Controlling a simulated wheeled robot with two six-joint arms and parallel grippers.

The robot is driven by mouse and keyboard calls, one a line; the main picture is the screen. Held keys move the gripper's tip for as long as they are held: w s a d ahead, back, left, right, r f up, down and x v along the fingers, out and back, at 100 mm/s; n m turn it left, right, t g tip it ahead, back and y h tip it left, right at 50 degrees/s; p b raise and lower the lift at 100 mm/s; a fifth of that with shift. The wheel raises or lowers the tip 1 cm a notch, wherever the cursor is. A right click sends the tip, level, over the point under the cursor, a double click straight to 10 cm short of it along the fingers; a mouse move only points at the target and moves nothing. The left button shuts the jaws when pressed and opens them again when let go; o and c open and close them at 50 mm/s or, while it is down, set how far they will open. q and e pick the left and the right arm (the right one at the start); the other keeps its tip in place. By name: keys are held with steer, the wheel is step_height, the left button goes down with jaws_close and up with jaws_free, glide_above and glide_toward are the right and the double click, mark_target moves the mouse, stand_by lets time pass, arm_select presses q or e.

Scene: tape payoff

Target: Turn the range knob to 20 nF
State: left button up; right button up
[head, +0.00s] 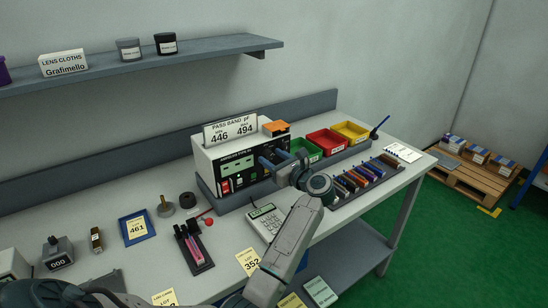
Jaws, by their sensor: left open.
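The meter (203,152) is a white box with a black front panel, standing on the bench. Its panel has a green display (236,165) and small red, white and green parts at the lower left. My left gripper (272,160) is in front of the right part of this panel, its two fingers open and pointing at it. The range knob cannot be made out; the gripper and wrist cover that part of the panel. I cannot tell whether the fingers touch anything, nor read the range setting. My right gripper is not in view.
A PASS BAND sign (231,129) reading 446 and 494 and an orange tray (276,128) sit on the meter. Green, red (326,142) and yellow bins and a rack of coloured pieces (362,181) stand right. A keypad device (267,222) lies in front, beside my forearm.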

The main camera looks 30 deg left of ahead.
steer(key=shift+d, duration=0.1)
arm_select(q)
steer(key=c, duration=1)
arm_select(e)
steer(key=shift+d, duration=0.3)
arm_select(q)
steer(key=m, duration=0.2)
steer(key=shift+m, duration=0.4)
steer(key=m, duration=0.2)
steer(key=shift+m, duration=0.4)
steer(key=m+t+p, duration=0.1)
steer(key=m, duration=0.2)
steer(key=shift+m+y, duration=0.3)
steer(key=shift+m+p, duration=1)
steer(key=shift+m, duration=0.6)
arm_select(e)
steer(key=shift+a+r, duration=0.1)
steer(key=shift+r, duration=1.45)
arm_select(q)
steer(key=shift+f, duration=0.1)
